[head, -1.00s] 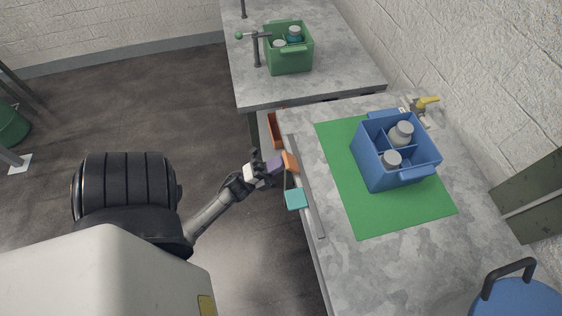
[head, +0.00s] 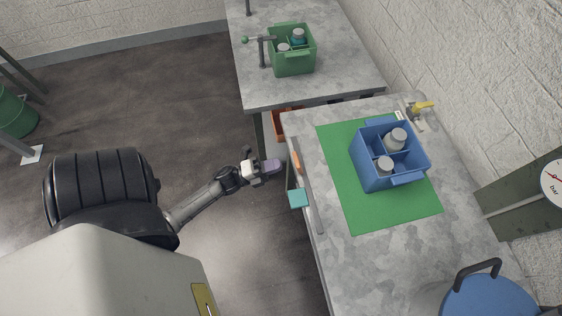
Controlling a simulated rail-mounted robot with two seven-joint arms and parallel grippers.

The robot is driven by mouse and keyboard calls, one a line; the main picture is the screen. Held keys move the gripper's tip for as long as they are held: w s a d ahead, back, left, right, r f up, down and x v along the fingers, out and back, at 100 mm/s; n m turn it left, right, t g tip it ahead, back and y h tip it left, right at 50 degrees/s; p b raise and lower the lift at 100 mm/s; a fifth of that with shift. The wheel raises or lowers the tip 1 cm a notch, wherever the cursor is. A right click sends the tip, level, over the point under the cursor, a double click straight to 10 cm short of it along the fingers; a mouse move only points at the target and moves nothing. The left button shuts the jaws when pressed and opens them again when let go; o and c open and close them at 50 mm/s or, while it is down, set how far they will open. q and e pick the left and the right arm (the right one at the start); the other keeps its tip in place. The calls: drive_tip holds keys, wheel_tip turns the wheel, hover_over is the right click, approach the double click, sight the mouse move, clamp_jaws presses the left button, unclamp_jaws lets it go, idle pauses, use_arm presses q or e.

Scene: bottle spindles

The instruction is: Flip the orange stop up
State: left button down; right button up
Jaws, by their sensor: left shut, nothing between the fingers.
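The orange stop (head: 297,161) is at the left edge of the near table, by the grey rail (head: 309,187). It shows as a narrow orange strip close along the rail, seemingly turned up rather than sticking out. My left gripper (head: 277,166) is just left of the stop, with a small gap between them. Its fingers are shut with nothing between them. My right gripper is not in view.
A teal flap (head: 298,198) sticks out from the table edge nearer me. A blue crate (head: 368,178) with bottles stands on a green mat (head: 352,216). An orange bin (head: 281,126) is below the table corner. A green crate (head: 294,66) stands on the far table.

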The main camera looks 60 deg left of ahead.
use_arm(q)
drive_tip(key=v, duration=1)
drive_tip(key=shift+b, duration=0.45)
drive_tip(key=shift+r, duration=0.1)
